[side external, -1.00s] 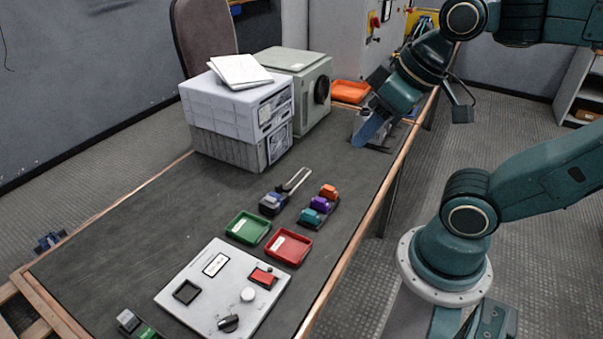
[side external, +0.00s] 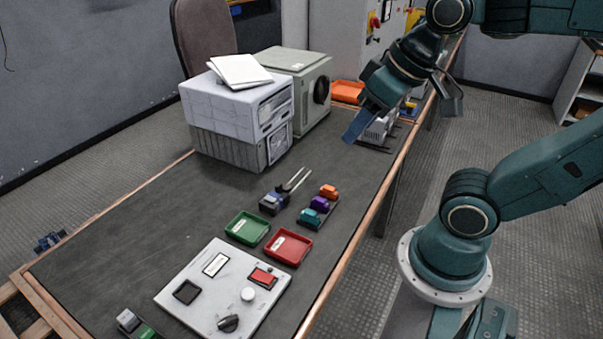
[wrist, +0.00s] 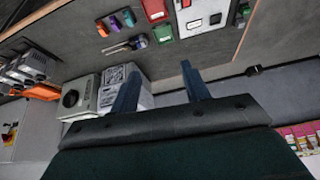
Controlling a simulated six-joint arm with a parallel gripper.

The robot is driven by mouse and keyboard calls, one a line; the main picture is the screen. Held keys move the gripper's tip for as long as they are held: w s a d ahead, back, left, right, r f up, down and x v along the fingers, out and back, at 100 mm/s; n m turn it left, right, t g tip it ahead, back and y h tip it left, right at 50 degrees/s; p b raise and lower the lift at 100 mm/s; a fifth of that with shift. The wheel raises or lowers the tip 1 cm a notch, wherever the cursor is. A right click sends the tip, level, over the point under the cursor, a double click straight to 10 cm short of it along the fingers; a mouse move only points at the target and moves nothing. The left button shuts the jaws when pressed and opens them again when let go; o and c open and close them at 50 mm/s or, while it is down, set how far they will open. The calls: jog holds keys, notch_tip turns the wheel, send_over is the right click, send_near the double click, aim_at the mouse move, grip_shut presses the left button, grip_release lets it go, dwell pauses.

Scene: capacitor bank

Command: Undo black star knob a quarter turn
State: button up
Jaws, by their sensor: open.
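A black round knob (side external: 321,89) sits on the right-hand face of the grey-green box (side external: 292,62); its lobes are too small to make out. In the wrist view the knob (wrist: 70,98) is left of my fingers. Another black knob (side external: 228,323) is on the white control panel (side external: 195,272) at the front. My gripper (side external: 354,126) is open and empty, right of the box and apart from it. In the wrist view both fingers of my gripper (wrist: 160,82) stand wide apart with nothing between them.
A white-and-grey unit (side external: 240,112) stands left of the box. A grey finned device (side external: 378,130) is just behind my gripper, near an orange tray (side external: 347,92). Green (side external: 248,228) and red (side external: 288,247) trays lie mid-table. The mat (side external: 290,160) before the box is clear.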

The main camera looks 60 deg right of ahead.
jog(key=w+d+m+g, duration=0.1)
jog(key=w+d+m, duration=0.15)
jog(key=w, duration=0.25)
jog(key=w+d+m+g, duration=0.1)
jog(key=w+m, duration=0.3)
jog(key=w, duration=0.2)
jog(key=m+g, duration=0.3)
jog(key=m, duration=1.3)
send_over(287, 186)
notch_tip(287, 186, down, 28)
jog(key=shift+w+f, duration=0.1)
jog(key=shift+f, duration=0.2)
jog(key=shift+f, duration=0.15)
jog(key=shift+f, duration=4.25)
